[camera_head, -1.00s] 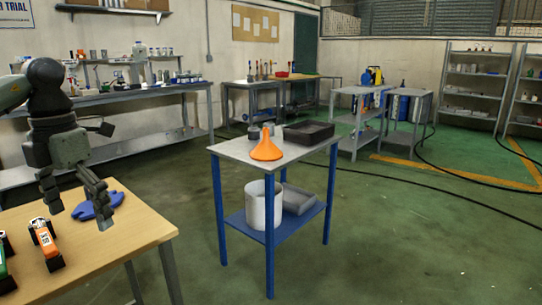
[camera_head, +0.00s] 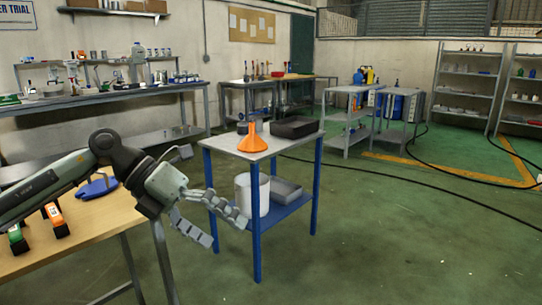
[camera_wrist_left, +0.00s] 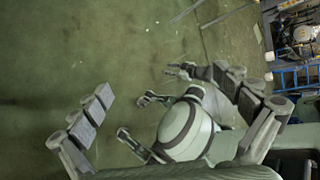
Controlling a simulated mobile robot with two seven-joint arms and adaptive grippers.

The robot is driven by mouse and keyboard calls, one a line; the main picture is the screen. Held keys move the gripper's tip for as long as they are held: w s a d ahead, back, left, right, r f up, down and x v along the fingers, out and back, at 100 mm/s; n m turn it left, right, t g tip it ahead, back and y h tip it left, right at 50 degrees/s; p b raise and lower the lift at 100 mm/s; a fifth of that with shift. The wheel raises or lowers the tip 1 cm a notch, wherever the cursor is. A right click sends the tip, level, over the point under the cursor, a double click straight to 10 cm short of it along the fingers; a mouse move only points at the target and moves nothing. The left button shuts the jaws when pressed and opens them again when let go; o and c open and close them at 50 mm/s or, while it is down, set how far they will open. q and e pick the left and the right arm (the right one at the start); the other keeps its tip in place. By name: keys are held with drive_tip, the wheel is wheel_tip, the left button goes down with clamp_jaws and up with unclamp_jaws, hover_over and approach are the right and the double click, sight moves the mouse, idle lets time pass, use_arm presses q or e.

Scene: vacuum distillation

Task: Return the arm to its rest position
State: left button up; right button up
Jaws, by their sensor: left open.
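My left arm comes in from the left in the head view, and its gripper (camera_head: 216,226) is open with nothing between the fingers. It hangs past the right edge of the wooden table, in front of the blue-legged cart. In the left wrist view the same gripper (camera_wrist_left: 165,115) shows its two fingers spread wide over the green floor. Between and behind them a rounded white and grey body with dark jointed parts shows, seemingly part of my own robot. My right gripper is not in view.
The wooden table (camera_head: 100,222) holds a blue item (camera_head: 97,187) and orange-and-black and green-and-black items, partly behind my arm.

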use_arm(q)
drive_tip(key=w+d+r+n+t+h, duration=0.4)
drive_tip(key=d+r+n+t+h, duration=0.25)
drive_tip(key=d+n+h, duration=0.2)
drive_tip(key=w+a+f+n+t+y, duration=0.8)
drive_tip(key=a+f+n+t+y, duration=0.3)
drive_tip(key=n, duration=0.7)
drive_tip(key=s+a+f+n+g+y, duration=0.1)
drive_tip(key=s+a+f+n+y, duration=0.2)
drive_tip(key=f, duration=0.5)
drive_tip(key=s+a+f+n+g+y, duration=0.1)
drive_tip(key=a+f+n+y, duration=0.2)
drive_tip(key=a+f+n, duration=0.45)
drive_tip(key=s+a+f+n+g+y, duration=0.1)
drive_tip(key=s+f+g, duration=0.5)
drive_tip(key=s+f, duration=0.6)
drive_tip(key=s+a+f+n+g+y, duration=0.1)
drive_tip(key=s+a+f+g, duration=0.3)
drive_tip(key=s+f, duration=0.9)
drive_tip(key=s+n+g, duration=0.1)
drive_tip(key=s, duration=0.2)
drive_tip(key=shift+f+g, duration=0.15)
drive_tip(key=shift+g, duration=0.2)
